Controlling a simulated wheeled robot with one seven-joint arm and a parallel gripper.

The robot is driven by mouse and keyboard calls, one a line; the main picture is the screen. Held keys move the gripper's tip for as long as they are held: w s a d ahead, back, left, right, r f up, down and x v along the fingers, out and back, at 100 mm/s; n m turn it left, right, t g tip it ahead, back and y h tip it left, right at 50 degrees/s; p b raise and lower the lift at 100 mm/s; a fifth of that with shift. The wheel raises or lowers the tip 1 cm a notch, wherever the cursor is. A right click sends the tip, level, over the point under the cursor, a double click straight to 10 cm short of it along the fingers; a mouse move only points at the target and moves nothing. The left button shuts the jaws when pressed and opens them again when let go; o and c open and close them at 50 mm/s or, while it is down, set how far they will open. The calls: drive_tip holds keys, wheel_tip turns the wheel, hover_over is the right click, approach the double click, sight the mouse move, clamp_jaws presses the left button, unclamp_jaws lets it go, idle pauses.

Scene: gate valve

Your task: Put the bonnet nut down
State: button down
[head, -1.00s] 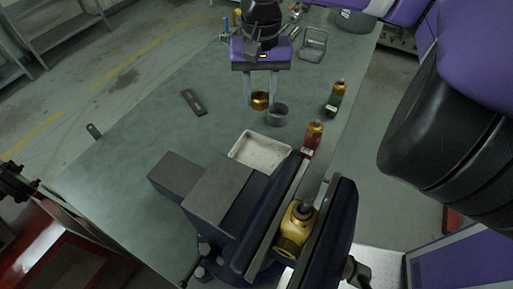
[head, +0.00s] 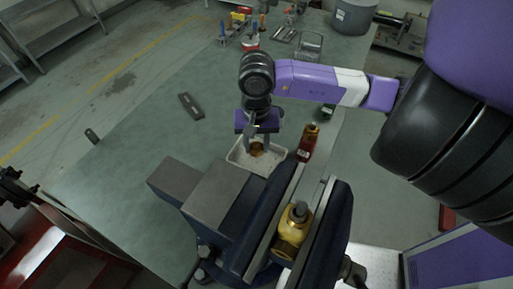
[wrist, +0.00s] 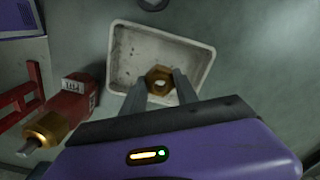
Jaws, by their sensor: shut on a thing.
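The brass bonnet nut (head: 256,149) is between the fingers of my gripper (head: 257,148), which is shut on it. In the wrist view the hexagonal nut (wrist: 160,75) with its round hole shows at the fingertips, within the outline of the white tray (wrist: 125,42). The tray (head: 233,156) stands on the bench behind the vise, below my gripper. I cannot tell whether the nut touches the tray floor. The tray looks otherwise empty.
The dark blue vise (head: 262,235) stands close in front of the tray and holds a brass valve body (head: 292,228). A flat dark bar (head: 190,106) lies left on the green bench.

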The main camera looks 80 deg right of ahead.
drive_tip(key=shift+f, duration=1.1)
drive_tip(key=shift+f, duration=0.15)
drive_tip(key=c, duration=0.9)
unclamp_jaws()
wheel_tip(320, 180, up, 12)
drive_tip(key=shift+r+b, duration=0.2)
drive_tip(key=shift+b, duration=0.1)
